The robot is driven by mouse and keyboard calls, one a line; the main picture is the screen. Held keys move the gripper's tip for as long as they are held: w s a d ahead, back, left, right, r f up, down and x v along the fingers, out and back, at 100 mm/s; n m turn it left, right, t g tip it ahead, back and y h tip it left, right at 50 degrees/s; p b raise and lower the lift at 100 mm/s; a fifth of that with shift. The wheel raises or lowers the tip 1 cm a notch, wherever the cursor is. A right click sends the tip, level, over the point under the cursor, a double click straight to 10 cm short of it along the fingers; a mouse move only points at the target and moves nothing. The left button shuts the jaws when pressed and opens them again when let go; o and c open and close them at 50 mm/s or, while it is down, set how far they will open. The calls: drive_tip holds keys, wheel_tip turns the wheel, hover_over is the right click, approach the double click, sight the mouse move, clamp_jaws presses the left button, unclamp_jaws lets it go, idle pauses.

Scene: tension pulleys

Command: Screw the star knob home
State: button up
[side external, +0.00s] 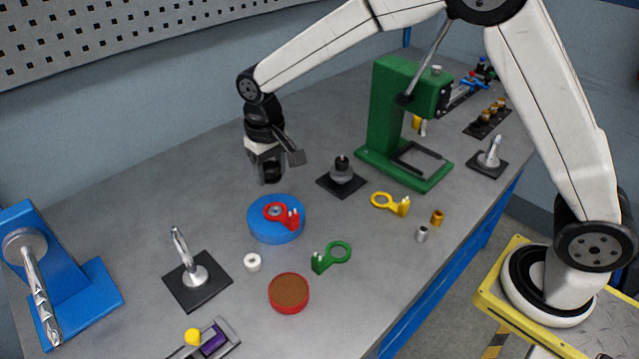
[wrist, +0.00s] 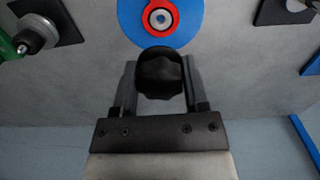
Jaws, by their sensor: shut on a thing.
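The black star knob (wrist: 158,82) is held between the two fingers of my gripper (wrist: 159,65) in the wrist view. In the side external view, my gripper (side external: 269,170) points down with the dark knob (side external: 271,175) at its tip, in the air behind the blue disc. The blue round disc (side external: 274,234) lies on the table and carries a red ring-shaped part (side external: 282,212). In the wrist view, the blue disc (wrist: 130,22) and red ring (wrist: 146,17) show ahead of the knob, with a pale metal centre (wrist: 159,18) inside the ring. The knob's underside is hidden.
A green ring part (side external: 336,254), yellow ring part (side external: 385,201), white ring (side external: 252,262) and red round tub (side external: 289,293) lie nearby. The table behind my gripper is clear.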

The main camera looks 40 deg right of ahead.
drive_tip(key=shift+f, duration=0.1)
hover_over(276, 213)
drive_tip(key=shift+f, duration=3.35)
drive_tip(key=shift+f, duration=0.8)
drive_tip(key=m, duration=0.3)
drive_tip(key=shift+m, duration=0.4)
drive_tip(key=m, duration=0.9)
drive_tip(key=shift+m, duration=2.2)
